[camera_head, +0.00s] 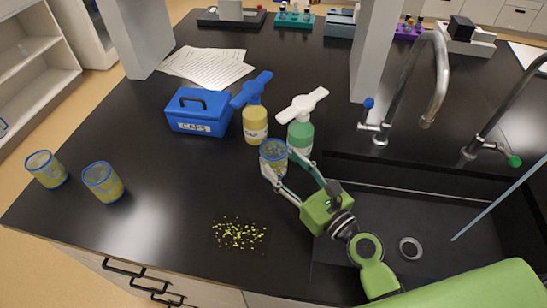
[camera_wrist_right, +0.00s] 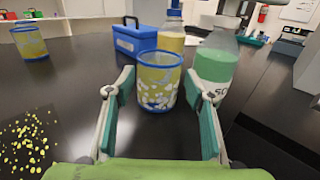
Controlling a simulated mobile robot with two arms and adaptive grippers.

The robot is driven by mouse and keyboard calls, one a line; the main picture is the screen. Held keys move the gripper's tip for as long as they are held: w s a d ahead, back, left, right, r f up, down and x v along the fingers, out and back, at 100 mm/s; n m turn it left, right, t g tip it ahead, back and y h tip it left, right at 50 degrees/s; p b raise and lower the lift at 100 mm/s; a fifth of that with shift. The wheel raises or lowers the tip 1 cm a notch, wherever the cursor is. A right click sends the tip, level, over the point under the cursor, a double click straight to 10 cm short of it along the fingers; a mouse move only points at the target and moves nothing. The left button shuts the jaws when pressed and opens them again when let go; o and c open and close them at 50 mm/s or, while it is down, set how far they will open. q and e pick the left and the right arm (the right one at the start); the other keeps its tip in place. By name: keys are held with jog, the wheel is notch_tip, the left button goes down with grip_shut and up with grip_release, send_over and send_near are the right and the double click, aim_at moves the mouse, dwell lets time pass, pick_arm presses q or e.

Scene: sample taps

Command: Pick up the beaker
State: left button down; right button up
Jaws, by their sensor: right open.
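A clear beaker (camera_head: 273,152) with a blue rim and yellow and white specks stands upright on the black bench, in front of two bottles. It also shows in the middle of the right wrist view (camera_wrist_right: 159,80). My right gripper (camera_head: 283,165) is open, with one finger on each side of this beaker; gaps show between the fingers and the glass in the wrist view. Two similar beakers with yellowish contents stand at the left of the bench, one at the far left (camera_head: 46,170) and one beside it (camera_head: 103,183). My left gripper is not in view.
A yellow bottle (camera_head: 255,124) with a blue top and a green bottle (camera_head: 300,136) with a white top stand close behind the beaker. A blue box (camera_head: 198,113) is left of them. Yellow specks (camera_head: 238,234) lie near the front edge. A sink (camera_head: 400,215) is at right.

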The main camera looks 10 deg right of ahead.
aim_at(267, 148)
jog(key=shift+f+p+x, duration=0.2)
jog(key=shift+p+x, duration=0.05)
jog(key=shift+x, duration=1.1)
jog(key=shift+f+p+x, duration=0.15)
jog(key=shift+p+x, duration=0.05)
jog(key=shift+x, duration=1.2)
jog(key=shift+s, duration=0.1)
jog(key=c, duration=0.6)
